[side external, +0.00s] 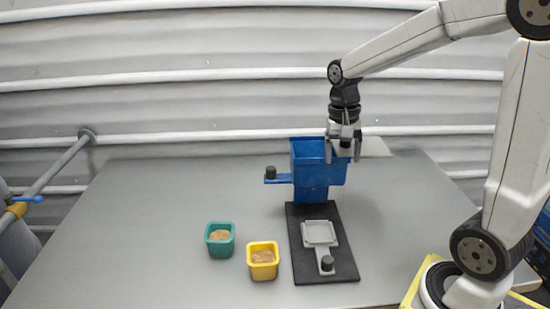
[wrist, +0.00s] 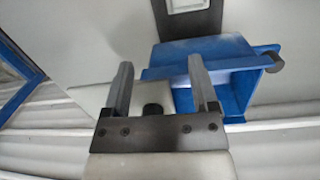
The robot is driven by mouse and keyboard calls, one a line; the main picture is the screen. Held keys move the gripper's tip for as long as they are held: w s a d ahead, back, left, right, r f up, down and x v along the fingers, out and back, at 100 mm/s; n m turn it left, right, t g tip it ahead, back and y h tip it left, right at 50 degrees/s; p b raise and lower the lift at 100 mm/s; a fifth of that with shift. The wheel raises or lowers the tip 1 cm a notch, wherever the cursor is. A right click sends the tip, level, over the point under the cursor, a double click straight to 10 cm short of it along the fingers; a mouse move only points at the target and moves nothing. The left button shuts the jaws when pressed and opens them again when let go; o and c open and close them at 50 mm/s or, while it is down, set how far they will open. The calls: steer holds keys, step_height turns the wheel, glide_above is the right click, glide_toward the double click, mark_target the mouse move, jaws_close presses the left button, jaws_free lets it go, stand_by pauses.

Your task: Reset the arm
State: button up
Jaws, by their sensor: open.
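My gripper (side external: 343,156) is open and points down, above and just behind the blue hopper (side external: 308,185) in the side view. In the wrist view its two fingers (wrist: 160,66) are spread apart with nothing held between them. The blue hopper (wrist: 238,95) also shows in the wrist view, to the right of and beyond the fingers. A pale flat plate (side external: 376,147) lies behind the hopper at the table's back edge. In the wrist view the pale plate (wrist: 181,100) appears behind the fingers, with a black knob (wrist: 153,109) between them.
A black base (side external: 307,262) in front of the hopper bears a grey square tray (side external: 320,234) with a black-knobbed handle. A green cup (side external: 219,250) and a yellow cup (side external: 263,273) hold brown material. A blue slide with a knob (side external: 280,179) juts left. The table's left side is clear.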

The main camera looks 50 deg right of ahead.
steer(key=s+a+f+n+t, duration=0.3)
steer(key=a+f+n, duration=0.7)
steer(key=f, duration=0.1)
steer(key=shift+a+t, duration=0.15)
steer(key=shift+t, duration=0.25)
